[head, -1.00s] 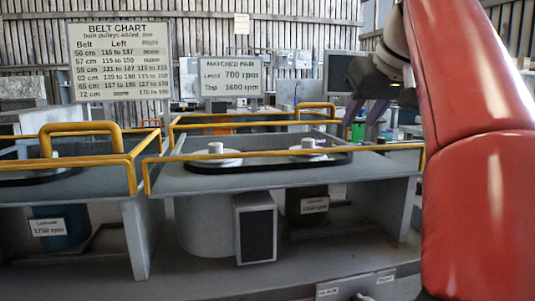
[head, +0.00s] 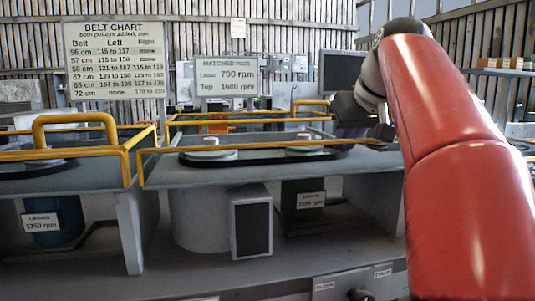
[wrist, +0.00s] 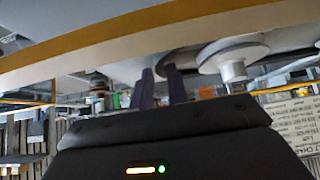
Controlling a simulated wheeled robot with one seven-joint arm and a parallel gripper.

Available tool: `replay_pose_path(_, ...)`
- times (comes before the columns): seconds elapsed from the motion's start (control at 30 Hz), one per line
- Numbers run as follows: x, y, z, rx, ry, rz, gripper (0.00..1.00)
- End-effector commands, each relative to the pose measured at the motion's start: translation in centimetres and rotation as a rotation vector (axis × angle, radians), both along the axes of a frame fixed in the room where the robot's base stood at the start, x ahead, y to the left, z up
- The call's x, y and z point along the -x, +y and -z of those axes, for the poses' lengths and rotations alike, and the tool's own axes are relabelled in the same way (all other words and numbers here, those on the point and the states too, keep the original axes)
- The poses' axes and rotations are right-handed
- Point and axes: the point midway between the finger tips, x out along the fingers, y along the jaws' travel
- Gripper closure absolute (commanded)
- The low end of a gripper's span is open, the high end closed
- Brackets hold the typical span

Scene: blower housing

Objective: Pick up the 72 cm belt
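No belt in view carries a readable length mark, so I cannot tell which is the 72 cm belt. A black belt (head: 265,160) runs around two pale pulleys, left (head: 211,148) and right (head: 305,144), on the right-hand bench. Part of another belt (head: 40,168) shows on the left bench. My gripper (head: 358,142) is behind the right end of the right bench, dark and partly hidden in the head view. In the wrist view its two purple fingers (wrist: 161,86) stand apart with nothing seen between them. A pale pulley (wrist: 234,65) is to their right there.
Yellow guard rails (head: 260,148) frame the bench tops, and one crosses the wrist view close up (wrist: 120,38). The belt chart (head: 115,60) lists 72 cm on its bottom row. A rpm sign (head: 229,76) stands beside it. A small-box shelf (head: 500,66) is at far right.

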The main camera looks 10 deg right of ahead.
Motion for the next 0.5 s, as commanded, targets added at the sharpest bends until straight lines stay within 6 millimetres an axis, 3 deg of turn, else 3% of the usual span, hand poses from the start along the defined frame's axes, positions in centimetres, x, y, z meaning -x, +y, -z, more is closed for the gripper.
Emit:
replay_pose_path(0.03,0.01,-0.01,-0.01,0.000,0.000,0.000,0.91)
replay_pose_path(0.1,0.01,-0.01,-0.01,0.000,0.000,0.000,1.00)
replay_pose_path(0.5,0.04,0.02,-0.12,0.000,0.000,0.000,1.00)
